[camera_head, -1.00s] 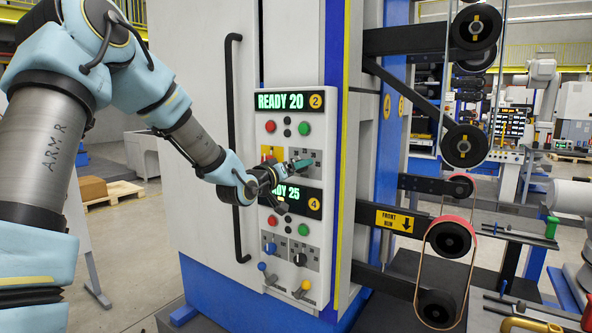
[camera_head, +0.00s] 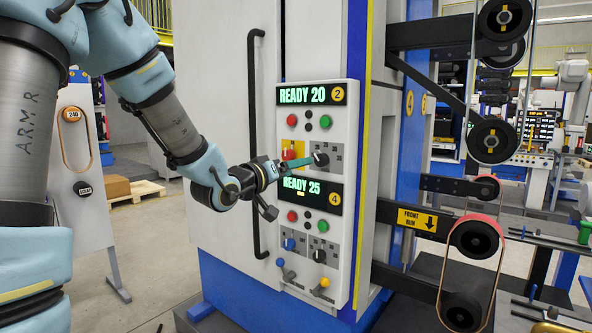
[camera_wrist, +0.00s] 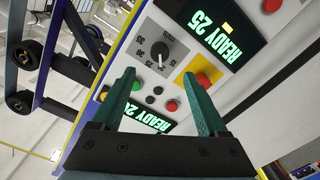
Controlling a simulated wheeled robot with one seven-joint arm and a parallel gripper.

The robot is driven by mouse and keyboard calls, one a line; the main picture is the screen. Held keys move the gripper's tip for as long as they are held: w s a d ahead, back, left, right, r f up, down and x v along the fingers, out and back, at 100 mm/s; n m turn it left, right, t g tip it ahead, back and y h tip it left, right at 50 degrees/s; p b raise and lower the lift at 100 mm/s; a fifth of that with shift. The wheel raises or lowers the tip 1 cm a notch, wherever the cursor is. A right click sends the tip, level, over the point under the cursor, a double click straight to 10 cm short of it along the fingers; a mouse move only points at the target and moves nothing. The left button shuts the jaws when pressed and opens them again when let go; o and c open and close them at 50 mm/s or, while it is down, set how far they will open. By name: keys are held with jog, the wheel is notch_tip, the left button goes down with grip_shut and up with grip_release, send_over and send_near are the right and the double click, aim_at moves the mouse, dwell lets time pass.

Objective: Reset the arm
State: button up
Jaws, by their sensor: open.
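My gripper (camera_head: 308,163) is open, with two teal fingers, and points at the upper control section of the machine panel. In the wrist view my fingertips (camera_wrist: 157,76) stand apart with nothing between them. A black dial (camera_wrist: 157,52) with a numbered scale lies beyond them, and it also shows in the head view (camera_head: 320,159). The fingers look clear of the dial. A red button on a yellow plate (camera_head: 290,150) is left of the dial. The upper display (camera_head: 309,95) reads READY 20 and the lower display (camera_head: 307,190) reads READY 25.
The lower section has a blue knob (camera_head: 289,243), a black knob (camera_head: 319,255) and levers below. A black vertical handle (camera_head: 257,140) runs left of the panel. Rollers and belts (camera_head: 475,238) project at the right.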

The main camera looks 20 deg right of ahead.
jog(key=w+a+f+n+y, duration=0.1)
jog(key=a+f+y, duration=0.5)
jog(key=a, duration=0.4)
jog(key=a+f+n+y, duration=0.1)
jog(key=a+f+y, duration=0.4)
jog(key=a+f, duration=0.35)
jog(key=s+a+f+n+g+y, duration=0.2)
jog(key=s+a+f+g+y, duration=0.2)
jog(key=s+a, duration=1)
jog(key=a+f+g, duration=0.1)
jog(key=a+g, duration=0.1)
jog(key=g, duration=0.1)
jog(key=shift+s+a+n, duration=0.15)
jog(key=shift+s+n, duration=0.15)
jog(key=shift+s, duration=0.1)
